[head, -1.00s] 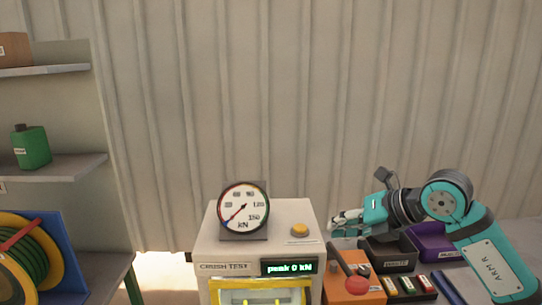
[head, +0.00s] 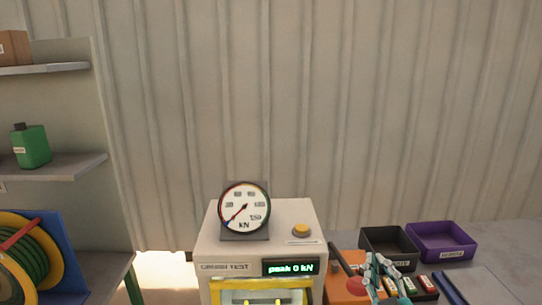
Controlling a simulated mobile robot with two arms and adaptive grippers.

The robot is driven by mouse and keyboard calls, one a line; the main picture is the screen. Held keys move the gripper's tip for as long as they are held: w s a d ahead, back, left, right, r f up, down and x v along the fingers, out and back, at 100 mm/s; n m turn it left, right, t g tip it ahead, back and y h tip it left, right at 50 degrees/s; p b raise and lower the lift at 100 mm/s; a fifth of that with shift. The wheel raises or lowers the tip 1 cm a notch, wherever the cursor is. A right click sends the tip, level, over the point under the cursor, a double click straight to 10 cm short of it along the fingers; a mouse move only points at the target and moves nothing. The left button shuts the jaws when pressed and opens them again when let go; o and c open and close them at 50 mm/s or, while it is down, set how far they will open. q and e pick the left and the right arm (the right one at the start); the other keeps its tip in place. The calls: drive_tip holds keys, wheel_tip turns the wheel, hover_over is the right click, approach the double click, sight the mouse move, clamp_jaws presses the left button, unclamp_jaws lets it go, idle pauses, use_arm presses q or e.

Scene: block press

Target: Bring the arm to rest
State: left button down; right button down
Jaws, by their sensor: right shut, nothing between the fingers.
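My right gripper (head: 386,272) shows low at the right of the head view, teal and pale grey, with the rest of its arm below the picture's edge. It is shut and holds nothing. It is in front of the orange box (head: 345,287) and the small labelled blocks (head: 428,284). Whether it touches them I cannot tell. My left gripper is not in view.
The crush test press (head: 218,252) stands in the middle, with a dial (head: 244,207), a yellow button (head: 301,230) and a display reading "peak 0 kN" (head: 288,268). A black tray (head: 372,249) and a purple tray (head: 472,254) stand at the back right. Shelves (head: 60,167) are at left.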

drive_tip(key=s+d+f+m+g+h, duration=0.15)
drive_tip(key=s+f+g, duration=0.25)
drive_tip(key=f, duration=0.5)
drive_tip(key=s+d+f+m+g, duration=0.1)
drive_tip(key=s+f+m+g, duration=0.3)
drive_tip(key=f, duration=0.5)
drive_tip(key=s+a+f+n+g+y, duration=0.1)
drive_tip(key=s+a+f+g, duration=0.1)
drive_tip(key=s+f+g, duration=0.55)
drive_tip(key=s+a+f+n+g+y, duration=0.15)
drive_tip(key=s+f, duration=0.25)
drive_tip(key=s, duration=0.7)
wheel_tip(320, 180, down, 29)
drive_tip(key=s+g+b, duration=0.1)
drive_tip(key=s+b, duration=0.1)
drive_tip(key=s, duration=0.1)
drive_tip(key=s+d+f, duration=0.1)
drive_tip(key=s+f, duration=0.6)
drive_tip(key=s+d+f+g, duration=0.1)
drive_tip(key=s+d+f, duration=0.1)
drive_tip(key=s+f, duration=0.5)
drive_tip(key=shift+s+d+f+m+h+b, duration=0.25)
drive_tip(key=shift+s+f+m+h+b, duration=0.1)
drive_tip(key=shift+s, duration=0.2)
